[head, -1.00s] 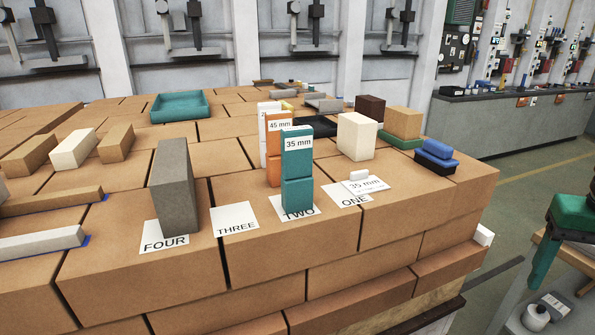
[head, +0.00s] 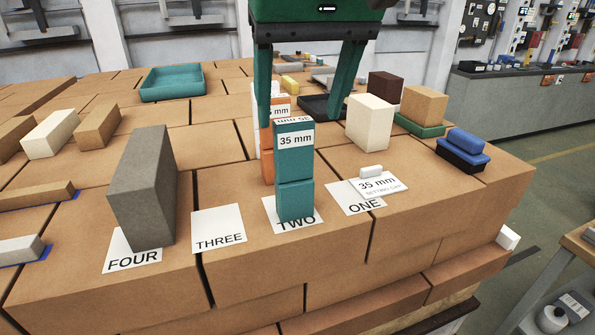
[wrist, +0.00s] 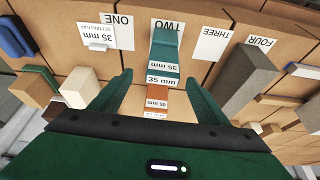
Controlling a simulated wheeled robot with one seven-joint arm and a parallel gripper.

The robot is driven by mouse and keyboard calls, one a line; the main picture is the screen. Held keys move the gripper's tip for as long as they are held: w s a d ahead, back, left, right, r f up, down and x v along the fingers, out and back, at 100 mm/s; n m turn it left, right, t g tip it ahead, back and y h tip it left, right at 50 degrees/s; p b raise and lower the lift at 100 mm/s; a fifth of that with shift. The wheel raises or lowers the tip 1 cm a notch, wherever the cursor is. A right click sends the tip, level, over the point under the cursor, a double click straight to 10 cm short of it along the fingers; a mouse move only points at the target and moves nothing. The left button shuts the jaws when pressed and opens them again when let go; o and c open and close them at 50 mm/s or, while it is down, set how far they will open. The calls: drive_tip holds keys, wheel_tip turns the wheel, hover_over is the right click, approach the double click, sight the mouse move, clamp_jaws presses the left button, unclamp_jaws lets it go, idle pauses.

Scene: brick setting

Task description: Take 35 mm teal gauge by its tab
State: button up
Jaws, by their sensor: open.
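The teal gauge (head: 295,165) stands upright on the card marked TWO (head: 306,222), with a "35 mm" label near its top. Its tab cannot be told apart clearly. An orange gauge (head: 267,150) with a partly hidden label stands just behind it, and a white one behind that. My gripper (head: 306,110) is open and empty, its two green fingers pointing down above and behind the teal gauge. In the wrist view the teal gauge (wrist: 165,52) lies beyond and between the fingertips, apart from them.
A grey block (head: 145,190) stands by card FOUR (head: 133,252); card THREE (head: 218,229) is bare. Card ONE (head: 352,200) lies to the right beside a 35 mm setting card (head: 385,186) with a small white piece. A cream block (head: 370,122) stands behind it.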

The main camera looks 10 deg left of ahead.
sight(291, 144)
drive_tip(key=shift+a+x, duration=0.15)
drive_tip(key=shift+x, duration=2.05)
drive_tip(key=shift+a+x, duration=0.15)
drive_tip(key=shift+x, duration=2.05)
drive_tip(key=shift+r, duration=0.1)
drive_tip(key=shift+c, duration=0.6)
drive_tip(key=shift+w, duration=0.1)
drive_tip(key=c, duration=1.6)
